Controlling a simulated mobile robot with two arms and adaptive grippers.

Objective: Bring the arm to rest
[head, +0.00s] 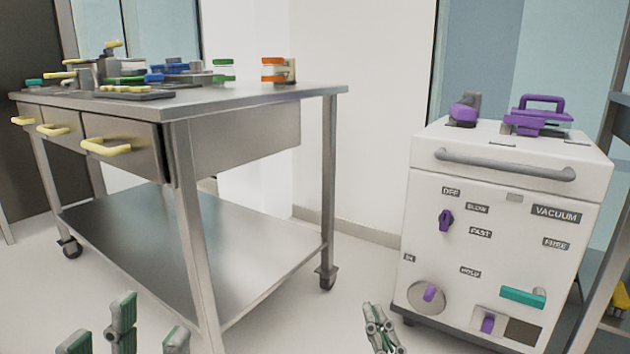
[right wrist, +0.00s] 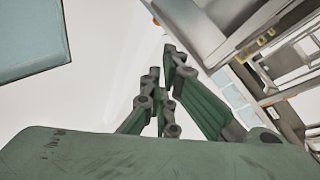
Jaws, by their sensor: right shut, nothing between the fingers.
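My left gripper (head: 123,330) is at the bottom left of the head view, with its green-padded fingers upright and spread apart. It is open, and nothing shows between its fingers. My right gripper (head: 378,328) is low in the middle of the head view, in front of the floor between the cart and the white machine. Its fingers are drawn together and hold nothing. In the right wrist view the same green fingers (right wrist: 165,85) converge, with their tips close to each other. The lower parts of both arms are out of the head view.
A steel cart (head: 240,98) with yellow-handled drawers (head: 106,147) and several tools on top stands at left. A white wheeled machine (head: 500,205) with purple and teal controls stands at right. A shelf frame (head: 612,200) is at the far right. Bare floor lies between cart and machine.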

